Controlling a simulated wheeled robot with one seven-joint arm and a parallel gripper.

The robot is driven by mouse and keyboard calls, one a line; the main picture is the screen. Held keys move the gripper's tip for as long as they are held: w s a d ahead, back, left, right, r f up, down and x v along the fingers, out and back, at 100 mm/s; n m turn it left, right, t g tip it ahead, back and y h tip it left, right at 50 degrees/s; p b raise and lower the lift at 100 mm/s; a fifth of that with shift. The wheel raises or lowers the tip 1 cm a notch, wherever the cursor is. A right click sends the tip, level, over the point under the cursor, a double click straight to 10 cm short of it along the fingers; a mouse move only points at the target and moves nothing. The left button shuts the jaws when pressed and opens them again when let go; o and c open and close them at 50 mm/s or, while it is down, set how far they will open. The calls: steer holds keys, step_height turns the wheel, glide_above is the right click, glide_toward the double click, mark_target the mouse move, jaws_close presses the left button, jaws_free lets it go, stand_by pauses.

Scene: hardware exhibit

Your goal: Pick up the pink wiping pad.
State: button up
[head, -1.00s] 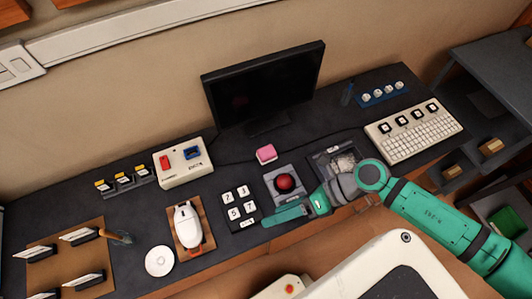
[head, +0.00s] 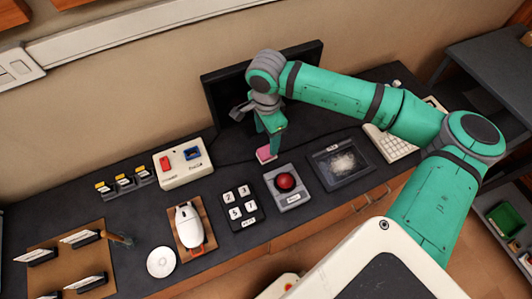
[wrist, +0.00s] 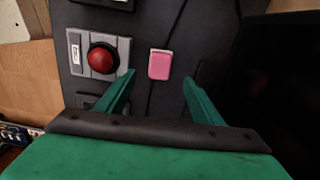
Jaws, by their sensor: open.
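The pink wiping pad (head: 265,154) is a small block lying on the dark desk in front of the monitor. In the wrist view the pad (wrist: 161,64) lies ahead of the gap between the fingers, apart from both. My gripper (head: 273,143) points down close over the pad in the head view and partly covers it. Its two green fingers (wrist: 158,82) are spread open with nothing between them.
A red button on a grey box (head: 285,184) stands near the pad. The black monitor (head: 226,95) rises behind. A number keypad (head: 240,205), a touch screen with a white smear (head: 341,164) and a white switch box (head: 184,164) stand around. A cable runs beside the pad.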

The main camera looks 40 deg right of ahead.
mark_target(267, 151)
steer(key=shift+f, duration=4.6)
steer(key=shift+c, duration=0.2)
steer(key=c, duration=1.1)
